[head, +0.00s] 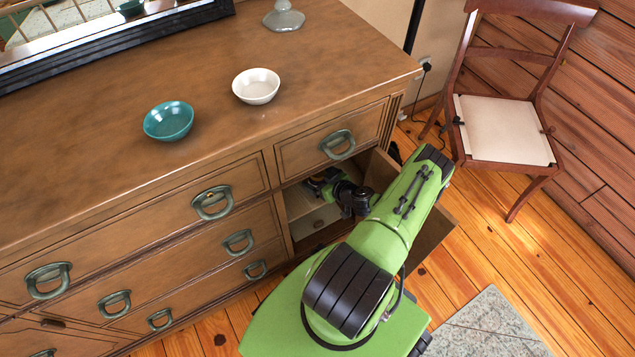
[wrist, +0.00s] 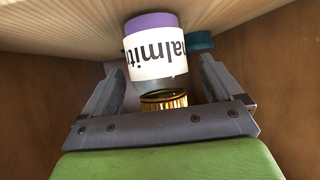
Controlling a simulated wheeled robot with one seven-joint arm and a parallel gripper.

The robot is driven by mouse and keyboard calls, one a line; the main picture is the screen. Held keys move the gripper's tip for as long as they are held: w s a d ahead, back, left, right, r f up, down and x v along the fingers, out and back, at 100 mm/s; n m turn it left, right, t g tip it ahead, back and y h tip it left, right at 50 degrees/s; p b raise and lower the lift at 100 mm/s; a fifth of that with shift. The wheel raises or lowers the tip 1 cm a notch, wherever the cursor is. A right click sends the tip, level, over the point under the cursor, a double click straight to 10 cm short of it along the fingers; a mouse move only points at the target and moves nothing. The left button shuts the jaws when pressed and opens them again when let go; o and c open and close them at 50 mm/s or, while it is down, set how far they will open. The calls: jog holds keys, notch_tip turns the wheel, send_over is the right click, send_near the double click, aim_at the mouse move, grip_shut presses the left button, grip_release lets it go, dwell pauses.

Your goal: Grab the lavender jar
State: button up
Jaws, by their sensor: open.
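The jar (wrist: 158,52) is in the wrist view, with a purple end, a white label with black lettering that reads upside down, and a gold ribbed cap at the picture's lower end. My gripper (wrist: 160,72) is open, with one finger on each side of the jar. I cannot tell whether either finger touches it. In the head view, my gripper (head: 322,182) is inside an open compartment of the dresser (head: 215,95), below the top right drawer. The jar cannot be made out in the head view.
A teal object (wrist: 200,41) is beside the jar. Wooden walls enclose the gripper closely, and an open door (head: 432,243) stands right of my arm. On the dresser top are a teal bowl (head: 168,121) and a white bowl (head: 256,86). A chair (head: 505,130) stands at the right.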

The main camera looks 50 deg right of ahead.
jog(key=shift+w+d+f, duration=0.1)
jog(key=shift+w+f, duration=0.35)
jog(key=shift+w, duration=0.15)
jog(key=shift+r, duration=0.1)
jog(key=shift+c, duration=0.4)
jog(key=c, duration=1.1)
jog(key=shift+r+p, duration=0.3)
jog(key=shift+r, duration=0.25)
notch_tip(320, 180, up, 3)
jog(key=shift+f+p, duration=0.1)
jog(key=shift+p, duration=0.7)
jog(key=s+p, duration=0.1)
jog(key=s, duration=0.5)
jog(key=s+a+p, duration=0.1)
jog(key=s, duration=0.5)
jog(key=s+a+p, duration=0.1)
jog(key=s, duration=0.5)
jog(key=shift+f+p, duration=0.2)
jog(key=shift+p, duration=0.1)
